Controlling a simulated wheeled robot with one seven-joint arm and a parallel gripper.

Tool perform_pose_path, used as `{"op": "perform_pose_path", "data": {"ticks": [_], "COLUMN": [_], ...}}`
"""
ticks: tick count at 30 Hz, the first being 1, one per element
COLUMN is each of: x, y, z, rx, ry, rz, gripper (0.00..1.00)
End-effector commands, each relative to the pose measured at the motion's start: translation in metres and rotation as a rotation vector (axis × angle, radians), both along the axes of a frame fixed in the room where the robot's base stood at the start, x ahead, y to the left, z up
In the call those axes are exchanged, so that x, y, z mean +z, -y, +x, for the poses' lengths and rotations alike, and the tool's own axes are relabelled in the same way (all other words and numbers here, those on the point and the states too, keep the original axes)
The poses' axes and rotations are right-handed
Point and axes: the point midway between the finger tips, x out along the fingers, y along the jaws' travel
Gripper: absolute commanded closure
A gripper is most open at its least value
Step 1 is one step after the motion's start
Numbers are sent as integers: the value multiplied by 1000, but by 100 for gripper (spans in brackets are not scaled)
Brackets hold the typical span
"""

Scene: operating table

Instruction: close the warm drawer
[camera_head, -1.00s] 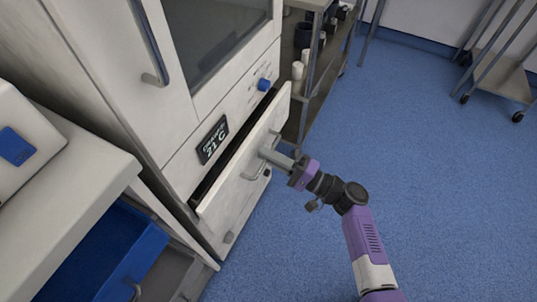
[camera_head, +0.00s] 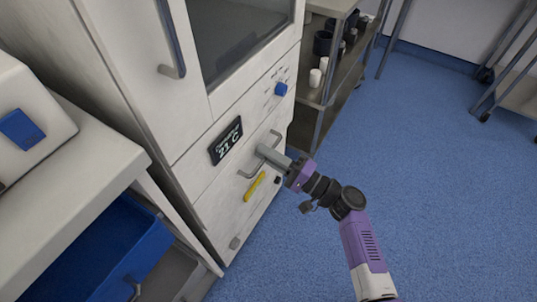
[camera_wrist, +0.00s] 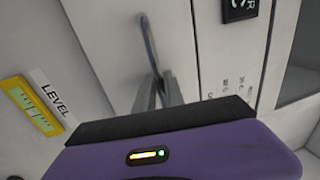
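The warm drawer's white front (camera_head: 222,187) sits below the black 21 C display (camera_head: 226,140) on the white cabinet. It looks flush with the cabinet face, with no dark gap showing. Its grey bar handle (camera_head: 247,174) sticks out from the front and also shows in the wrist view (camera_wrist: 147,40). My gripper (camera_head: 263,151) is at the middle of this handle. In the wrist view my two fingers (camera_wrist: 161,78) are close together around the handle bar. I cannot tell whether they grip it.
A yellow level strip (camera_head: 255,187) is on the cabinet, below the handle. A blue open drawer (camera_head: 105,255) stands out at lower left, under a pale counter (camera_head: 75,175). A metal shelf rack (camera_head: 325,100) stands beside the cabinet. Blue floor (camera_head: 430,190) is clear on the right.

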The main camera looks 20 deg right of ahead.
Motion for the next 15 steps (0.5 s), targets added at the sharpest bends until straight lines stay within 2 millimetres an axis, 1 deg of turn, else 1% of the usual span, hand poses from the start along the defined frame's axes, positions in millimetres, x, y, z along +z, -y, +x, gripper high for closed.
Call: {"op": "perform_pose_path", "data": {"ticks": [8,11,15], "x": [0,-2,-6], "y": [-1,4,18], "z": [-1,-8,-26], "rx": [4,2,-2], "ry": [0,-1,-2], "rz": [-1,0,1], "gripper": [80,80,80]}}
